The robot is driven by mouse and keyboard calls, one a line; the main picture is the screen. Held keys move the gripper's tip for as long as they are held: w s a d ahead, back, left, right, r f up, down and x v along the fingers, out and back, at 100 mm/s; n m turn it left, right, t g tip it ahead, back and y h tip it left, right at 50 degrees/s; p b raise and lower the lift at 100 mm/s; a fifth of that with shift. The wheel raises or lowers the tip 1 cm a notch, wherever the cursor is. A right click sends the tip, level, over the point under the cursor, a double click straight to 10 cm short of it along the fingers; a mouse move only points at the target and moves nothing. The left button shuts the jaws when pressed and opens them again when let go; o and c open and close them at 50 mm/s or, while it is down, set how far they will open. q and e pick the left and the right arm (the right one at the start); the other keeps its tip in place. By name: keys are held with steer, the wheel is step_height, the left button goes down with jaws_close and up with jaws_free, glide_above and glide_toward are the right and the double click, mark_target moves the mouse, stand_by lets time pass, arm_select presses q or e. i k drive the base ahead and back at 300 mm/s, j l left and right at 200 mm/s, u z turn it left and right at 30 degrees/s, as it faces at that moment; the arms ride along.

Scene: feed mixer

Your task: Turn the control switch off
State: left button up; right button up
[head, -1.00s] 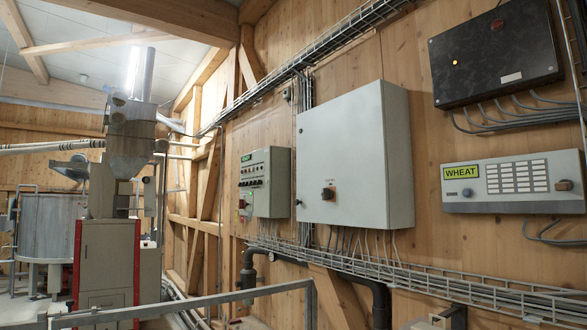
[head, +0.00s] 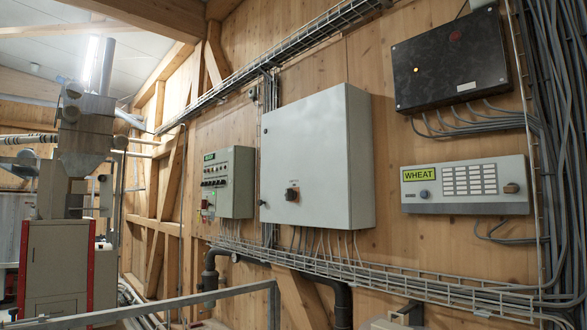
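Several switches show on the wall, and I cannot tell which one is the control switch. A dark rotary switch (head: 291,194) sits on the door of the large grey cabinet (head: 335,150). The smaller grey control panel (head: 228,182) to its left carries several dark knobs and small buttons. The switch positions are too small to read. Neither of my grippers is in view.
A black box (head: 450,62) with a lit orange lamp hangs above the WHEAT panel. A wire cable tray (head: 380,278) runs along the wall below the cabinets. A metal rail (head: 150,304) crosses the lower left. A red and grey machine (head: 57,262) stands at the left.

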mark_target(291, 194)
steer(key=i+j+z, duration=0.3)
steer(key=i, duration=0.3)
steer(key=i+j+z, duration=0.3)
steer(key=i+j, duration=0.2)
